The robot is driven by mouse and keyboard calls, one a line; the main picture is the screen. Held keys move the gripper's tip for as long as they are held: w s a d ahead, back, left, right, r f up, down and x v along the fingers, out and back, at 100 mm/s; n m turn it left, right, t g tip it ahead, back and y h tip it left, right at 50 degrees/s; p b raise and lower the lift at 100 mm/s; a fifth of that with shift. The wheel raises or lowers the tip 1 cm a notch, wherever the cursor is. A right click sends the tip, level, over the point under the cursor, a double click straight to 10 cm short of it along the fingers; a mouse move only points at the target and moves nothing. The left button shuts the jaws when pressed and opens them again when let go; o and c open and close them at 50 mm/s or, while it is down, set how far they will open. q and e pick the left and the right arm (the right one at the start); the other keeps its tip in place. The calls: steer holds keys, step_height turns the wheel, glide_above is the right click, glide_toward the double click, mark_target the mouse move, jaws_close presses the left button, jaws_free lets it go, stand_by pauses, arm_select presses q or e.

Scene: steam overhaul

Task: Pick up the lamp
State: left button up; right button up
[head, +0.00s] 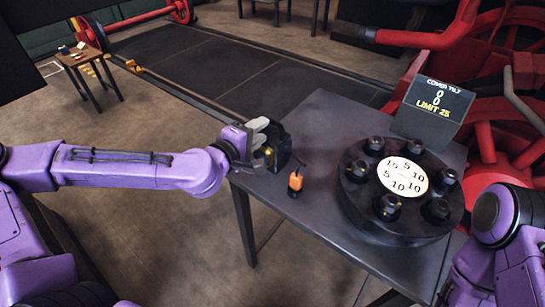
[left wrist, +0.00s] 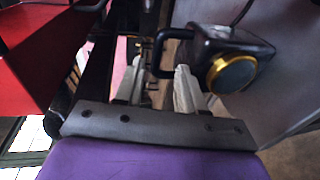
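The lamp (head: 276,146) is a dark box with a loop handle and a round gold-rimmed lens, at the left edge of the dark table. In the left wrist view the lamp (left wrist: 212,42) is at the upper right, with its gold rim facing the camera. My left gripper (head: 262,143) is at the lamp and partly covers it in the head view. In the left wrist view its pale fingers (left wrist: 158,72) are apart, with the lamp's black handle reaching between the tips. Contact cannot be told. My right arm shows at the lower right; its gripper is out of view.
The table (head: 320,130) also holds a small orange-and-black object (head: 295,183), a large black disc (head: 375,222) with knobs and a numbered dial, and a "COVER TILT" display (head: 432,108). Red machinery stands behind right. A small wooden table (head: 82,60) is far left.

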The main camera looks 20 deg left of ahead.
mark_target(272, 121)
arm_select(q)
steer(key=b+x, duration=0.1)
steer(key=x, duration=0.5)
steer(key=shift+d+r, duration=0.1)
steer(key=shift+r, duration=0.05)
steer(key=shift+s+r, duration=0.1)
steer(key=shift+c, duration=1.3)
jaws_close()
